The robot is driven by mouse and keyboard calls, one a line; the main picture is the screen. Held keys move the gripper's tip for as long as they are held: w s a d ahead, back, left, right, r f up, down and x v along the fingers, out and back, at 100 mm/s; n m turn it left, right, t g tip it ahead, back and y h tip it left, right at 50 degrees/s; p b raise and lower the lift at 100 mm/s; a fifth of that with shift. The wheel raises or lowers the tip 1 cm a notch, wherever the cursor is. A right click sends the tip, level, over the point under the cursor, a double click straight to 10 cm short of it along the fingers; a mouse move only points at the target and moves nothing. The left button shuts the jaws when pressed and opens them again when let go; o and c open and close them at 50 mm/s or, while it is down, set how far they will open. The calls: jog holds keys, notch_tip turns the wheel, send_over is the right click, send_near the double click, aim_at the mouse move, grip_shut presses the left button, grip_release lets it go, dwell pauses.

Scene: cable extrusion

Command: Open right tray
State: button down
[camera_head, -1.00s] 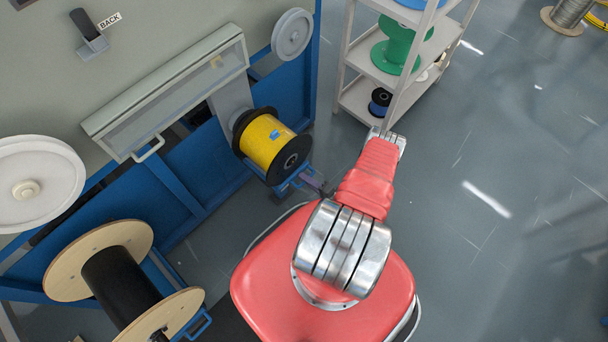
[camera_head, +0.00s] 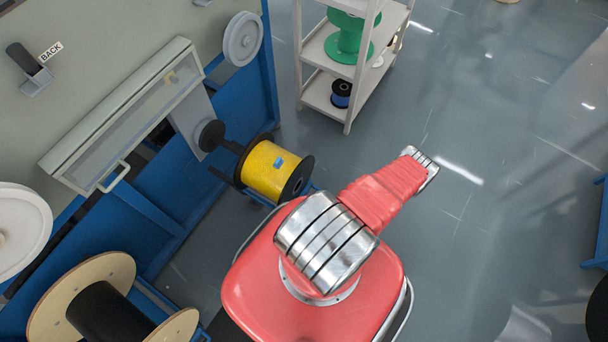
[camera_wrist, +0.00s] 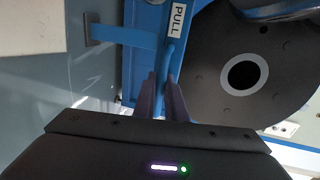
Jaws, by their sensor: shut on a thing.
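The right tray is blue; part of it (camera_head: 222,174) shows beside and under the yellow spool (camera_head: 272,170) in the head view. In the wrist view, its blue front panel (camera_wrist: 140,55) carries a white PULL label (camera_wrist: 178,20) and a thin blue handle (camera_wrist: 170,56). My gripper (camera_wrist: 162,88) is shut on this handle, the handle passing between the two dark fingers. The spool's black flange (camera_wrist: 212,68) fills the right of the wrist view. My arm hides the gripper in the head view.
The blue machine frame (camera_head: 160,225) lies along the left, with a wood-flanged black spool (camera_head: 102,312) at its lower left. A grey shelf (camera_head: 330,52) with green and blue spools stands at the top. Open floor (camera_head: 470,240) lies to the right.

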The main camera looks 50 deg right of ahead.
jog(key=f+v, duration=0.1)
jog(key=v, duration=0.5)
jog(key=shift+s+f, duration=0.2)
jog(key=shift+f, duration=0.05)
jog(key=c, duration=2.1)
grip_release()
jog(key=shift+s+r, duration=0.1)
jog(key=v, duration=1.3)
jog(key=shift+s, duration=0.25)
jog(key=shift+d+r, duration=0.1)
